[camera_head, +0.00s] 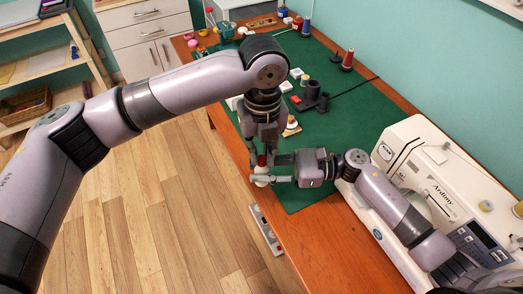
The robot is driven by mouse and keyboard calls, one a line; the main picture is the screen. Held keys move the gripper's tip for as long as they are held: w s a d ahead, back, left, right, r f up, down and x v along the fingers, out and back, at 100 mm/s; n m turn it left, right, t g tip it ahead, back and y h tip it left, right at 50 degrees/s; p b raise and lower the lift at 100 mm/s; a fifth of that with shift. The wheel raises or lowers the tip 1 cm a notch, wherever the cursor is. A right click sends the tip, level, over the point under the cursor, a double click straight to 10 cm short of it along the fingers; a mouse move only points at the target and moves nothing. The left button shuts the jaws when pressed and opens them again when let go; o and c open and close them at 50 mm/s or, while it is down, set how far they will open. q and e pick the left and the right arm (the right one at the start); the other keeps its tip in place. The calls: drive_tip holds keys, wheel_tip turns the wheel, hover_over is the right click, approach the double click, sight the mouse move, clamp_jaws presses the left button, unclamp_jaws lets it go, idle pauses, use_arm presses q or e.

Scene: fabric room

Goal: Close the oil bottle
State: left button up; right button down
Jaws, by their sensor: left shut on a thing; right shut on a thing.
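The oil bottle (261,180) shows as a small white body near the front edge of the table, with a small red cap (262,160) at its top. My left gripper (263,154) points down from above and is shut on the red cap. My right gripper (265,179) reaches in from the right, low and sideways, and is shut on the white bottle body. The fingers hide part of the bottle. At this size I cannot tell whether the cap is seated on the bottle.
A green mat (335,140) covers much of the wooden table (330,250). A white sewing machine (435,180) stands at the right. Black holders (313,97), thread spools (347,60) and small boxes lie farther back. The table's front-left edge is close to the bottle.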

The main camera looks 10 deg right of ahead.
use_arm(q)
drive_tip(key=m, duration=0.4)
drive_tip(key=shift+m, duration=0.3)
drive_tip(key=m, duration=1.2)
drive_tip(key=o, duration=0.7)
